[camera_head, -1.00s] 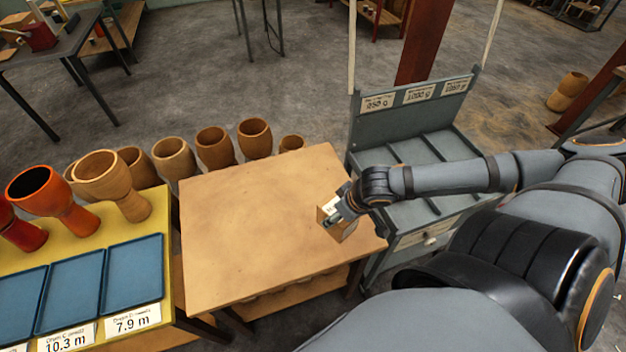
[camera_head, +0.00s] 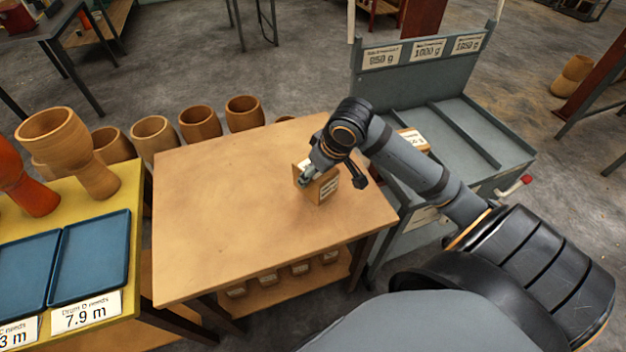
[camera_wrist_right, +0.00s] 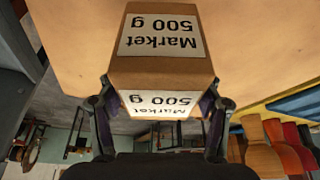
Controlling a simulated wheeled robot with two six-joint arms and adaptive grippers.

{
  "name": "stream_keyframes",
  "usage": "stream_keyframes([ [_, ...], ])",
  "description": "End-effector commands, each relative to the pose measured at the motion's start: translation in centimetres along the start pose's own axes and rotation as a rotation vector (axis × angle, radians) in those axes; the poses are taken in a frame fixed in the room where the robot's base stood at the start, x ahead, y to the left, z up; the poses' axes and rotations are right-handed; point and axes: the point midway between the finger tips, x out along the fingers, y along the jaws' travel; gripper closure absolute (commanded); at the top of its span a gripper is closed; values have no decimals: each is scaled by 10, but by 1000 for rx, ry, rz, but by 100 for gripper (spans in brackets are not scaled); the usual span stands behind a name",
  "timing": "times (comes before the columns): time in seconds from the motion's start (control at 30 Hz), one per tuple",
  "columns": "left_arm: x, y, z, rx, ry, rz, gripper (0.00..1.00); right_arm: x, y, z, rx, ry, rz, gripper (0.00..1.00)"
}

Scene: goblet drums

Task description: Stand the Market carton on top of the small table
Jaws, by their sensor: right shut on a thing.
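The Market carton is a small brown box with white labels. In the head view the Market carton (camera_head: 322,187) is at the right part of the small table's top (camera_head: 235,210), partly hidden by my right gripper (camera_head: 305,178). In the right wrist view the carton (camera_wrist_right: 160,75) reads "Market 500 g" upside down, between the two fingers of my right gripper (camera_wrist_right: 160,110), which is shut on it. The carton looks upright at the tabletop; I cannot tell whether its base touches the wood. My left gripper is not in view.
A grey shelf unit (camera_head: 480,145) with weight labels stands right of the table. A yellow table (camera_head: 110,215) with blue trays (camera_head: 92,262) and goblet drums (camera_head: 70,150) stands left. More drums stand behind. The left and middle of the tabletop are clear.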

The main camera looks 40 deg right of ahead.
Motion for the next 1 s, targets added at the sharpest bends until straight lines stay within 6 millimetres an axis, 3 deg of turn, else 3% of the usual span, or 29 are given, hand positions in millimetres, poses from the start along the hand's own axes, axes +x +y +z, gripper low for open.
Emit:
stream_keyframes([
  [0.27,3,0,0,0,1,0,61,9,0,-3,-1,2,1,95],
  [0.53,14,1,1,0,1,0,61,42,-1,7,0,-3,-1,95],
  [0.9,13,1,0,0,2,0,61,46,0,8,0,-2,1,95],
  [0.93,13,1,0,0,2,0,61,47,0,9,0,-4,1,33],
  [1.0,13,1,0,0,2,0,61,46,0,8,0,-4,1,24],
])
